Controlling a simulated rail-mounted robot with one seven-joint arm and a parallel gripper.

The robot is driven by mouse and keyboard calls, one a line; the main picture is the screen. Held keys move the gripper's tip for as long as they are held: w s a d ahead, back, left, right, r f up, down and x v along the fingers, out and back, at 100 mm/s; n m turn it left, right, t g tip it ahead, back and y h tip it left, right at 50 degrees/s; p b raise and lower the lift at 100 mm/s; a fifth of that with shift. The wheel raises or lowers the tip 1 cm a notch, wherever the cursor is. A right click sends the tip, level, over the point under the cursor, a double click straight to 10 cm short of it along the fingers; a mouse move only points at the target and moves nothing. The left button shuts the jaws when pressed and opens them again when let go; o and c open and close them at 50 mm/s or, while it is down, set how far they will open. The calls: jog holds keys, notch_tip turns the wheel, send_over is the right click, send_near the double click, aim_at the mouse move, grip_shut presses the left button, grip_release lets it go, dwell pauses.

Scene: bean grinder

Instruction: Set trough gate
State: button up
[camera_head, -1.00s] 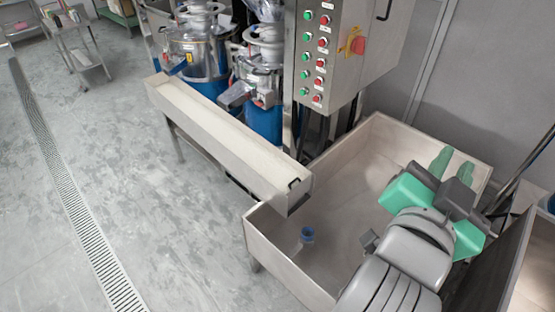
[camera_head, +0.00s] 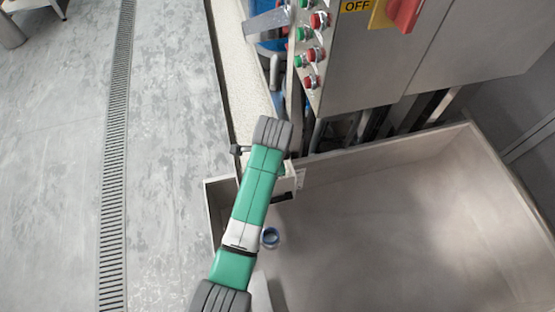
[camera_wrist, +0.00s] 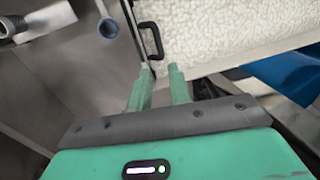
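The trough (camera_head: 240,100) is a long metal channel filled with pale granules, and its near end overhangs the large metal basin. My arm covers part of that end in the head view. In the wrist view the granules fill the trough (camera_wrist: 215,30) up to its end wall. The gate's black handle (camera_wrist: 152,40) stands at that end wall. My gripper (camera_wrist: 160,70) has two green fingers with a gap between them, just short of the handle. Nothing shows between the fingers. The fingers are not clearly visible in the head view.
The basin (camera_head: 400,220) lies to the right and holds a small blue-rimmed cylinder (camera_head: 270,237), also in the wrist view (camera_wrist: 108,28). The floor at left is open, with a drain grate (camera_head: 115,150).

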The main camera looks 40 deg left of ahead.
jog(key=s+b+x, duration=0.1)
jog(key=b+x, duration=0.2)
jog(key=x, duration=0.4)
jog(key=shift+w+a+f, duration=0.2)
jog(key=shift+w+f, duration=0.1)
jog(key=shift+f, duration=0.1)
grip_shut()
